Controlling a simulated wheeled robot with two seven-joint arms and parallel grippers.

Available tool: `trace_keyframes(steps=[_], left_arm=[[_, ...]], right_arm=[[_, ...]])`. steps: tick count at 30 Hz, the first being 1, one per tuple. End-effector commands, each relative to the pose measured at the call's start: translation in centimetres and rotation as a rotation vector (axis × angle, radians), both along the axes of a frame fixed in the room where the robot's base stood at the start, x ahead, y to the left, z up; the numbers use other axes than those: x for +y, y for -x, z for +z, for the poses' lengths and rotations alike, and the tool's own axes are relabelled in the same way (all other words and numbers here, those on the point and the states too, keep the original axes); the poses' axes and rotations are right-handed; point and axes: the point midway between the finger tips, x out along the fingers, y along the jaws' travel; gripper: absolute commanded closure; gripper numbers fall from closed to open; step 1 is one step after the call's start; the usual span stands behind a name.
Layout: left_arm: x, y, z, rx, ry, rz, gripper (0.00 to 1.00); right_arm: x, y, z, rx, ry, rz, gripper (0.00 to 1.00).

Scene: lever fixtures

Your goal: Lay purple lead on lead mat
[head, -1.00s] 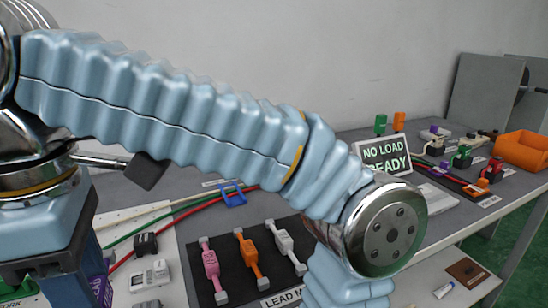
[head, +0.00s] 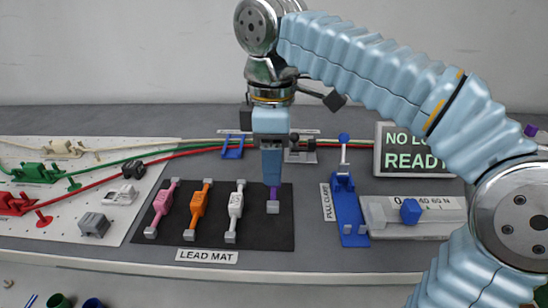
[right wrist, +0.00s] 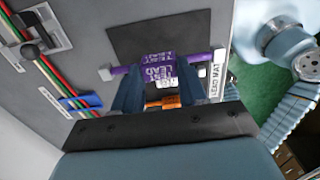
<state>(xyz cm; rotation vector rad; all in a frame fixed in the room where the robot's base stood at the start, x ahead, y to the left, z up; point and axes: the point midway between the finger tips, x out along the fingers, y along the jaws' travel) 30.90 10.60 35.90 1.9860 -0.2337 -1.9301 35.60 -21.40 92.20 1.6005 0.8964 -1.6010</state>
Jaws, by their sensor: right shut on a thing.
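The purple lead (head: 273,194) is in my right gripper (head: 272,178), over the right part of the dark lead mat (head: 183,237). Most of the lead is hidden by the gripper in the head view. In the right wrist view the purple lead (right wrist: 147,75) lies across between the fingers, with grey ends showing on both sides. I cannot tell whether it touches the mat. A pink lead (head: 161,207), an orange lead (head: 199,208) and a white lead (head: 236,209) lie side by side on the mat, left of my gripper. My left gripper is out of view.
A blue pull clamp (head: 347,208) and a grey device with a blue knob (head: 411,211) stand right of the mat. A white board (head: 60,220) with coloured cables is at left. A READY sign (head: 404,150) stands behind. The table's front edge is close.

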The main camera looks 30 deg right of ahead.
Motion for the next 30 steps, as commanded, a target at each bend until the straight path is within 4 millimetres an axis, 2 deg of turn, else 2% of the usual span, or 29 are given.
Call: trace_keyframes(steps=[7, 18, 30], left_arm=[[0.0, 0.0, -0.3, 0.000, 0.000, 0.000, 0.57], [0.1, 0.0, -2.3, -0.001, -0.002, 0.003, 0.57], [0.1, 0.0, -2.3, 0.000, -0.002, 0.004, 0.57]], right_arm=[[0.0, 0.1, -0.4, 0.000, 0.000, -0.001, 0.88], [0.0, 0.1, -2.9, 0.000, 0.000, -0.001, 0.88], [0.0, 0.1, -3.0, 0.000, 0.000, -0.001, 0.88]])
